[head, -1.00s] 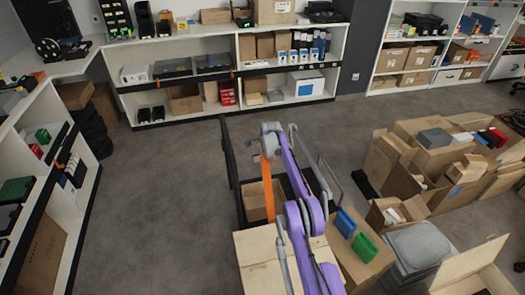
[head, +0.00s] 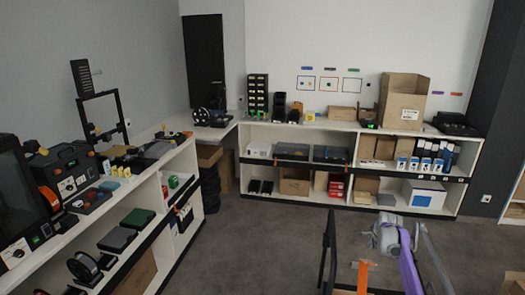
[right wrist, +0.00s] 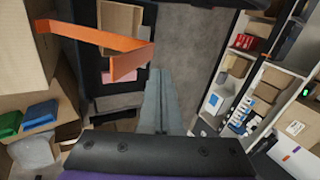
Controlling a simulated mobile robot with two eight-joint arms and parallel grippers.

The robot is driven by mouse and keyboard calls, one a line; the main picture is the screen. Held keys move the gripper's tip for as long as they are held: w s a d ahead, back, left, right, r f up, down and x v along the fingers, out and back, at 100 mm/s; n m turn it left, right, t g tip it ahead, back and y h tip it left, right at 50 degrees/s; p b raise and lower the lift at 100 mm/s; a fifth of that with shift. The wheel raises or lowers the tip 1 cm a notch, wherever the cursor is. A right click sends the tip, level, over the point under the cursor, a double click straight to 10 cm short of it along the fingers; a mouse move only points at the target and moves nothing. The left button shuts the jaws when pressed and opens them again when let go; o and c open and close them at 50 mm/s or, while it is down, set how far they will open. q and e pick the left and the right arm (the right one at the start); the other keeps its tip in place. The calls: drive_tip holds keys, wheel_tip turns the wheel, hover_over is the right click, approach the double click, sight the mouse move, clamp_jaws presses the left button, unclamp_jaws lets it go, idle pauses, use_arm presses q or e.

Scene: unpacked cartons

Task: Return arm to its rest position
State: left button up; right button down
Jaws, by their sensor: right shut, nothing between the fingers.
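My right arm (head: 408,262), purple and grey, rises at the lower right of the head view above the dark-framed cart (head: 328,245). My right gripper (right wrist: 158,82) shows in the right wrist view as two long grey fingers side by side. It is shut and empty and points over the cart, apart from the boxes below. A bent orange strip (right wrist: 100,38) shows beside the fingers; its tip also shows in the head view (head: 363,278). My left gripper is not in view.
Shelves line the left (head: 150,215) and back (head: 345,205) walls, loaded with boxes and devices. Grey floor (head: 265,240) is clear between the shelves and the cart.

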drive_tip(key=s+a+r+n, duration=0.5)
drive_tip(key=s+a+r, duration=0.1)
drive_tip(key=a+r, duration=0.55)
drive_tip(key=s+a+r+n+y, duration=0.1)
drive_tip(key=s+a+r+n, duration=0.35)
drive_tip(key=s+a, duration=0.65)
drive_tip(key=s+a+f+n, duration=0.3)
drive_tip(key=s, duration=0.7)
drive_tip(key=s+a+f+n, duration=0.3)
drive_tip(key=s+n, duration=0.1)
drive_tip(key=s, duration=0.6)
drive_tip(key=s+a+f+n, duration=0.3)
drive_tip(key=s+n, duration=0.1)
drive_tip(key=s, duration=0.6)
drive_tip(key=shift+s+y, duration=0.3)
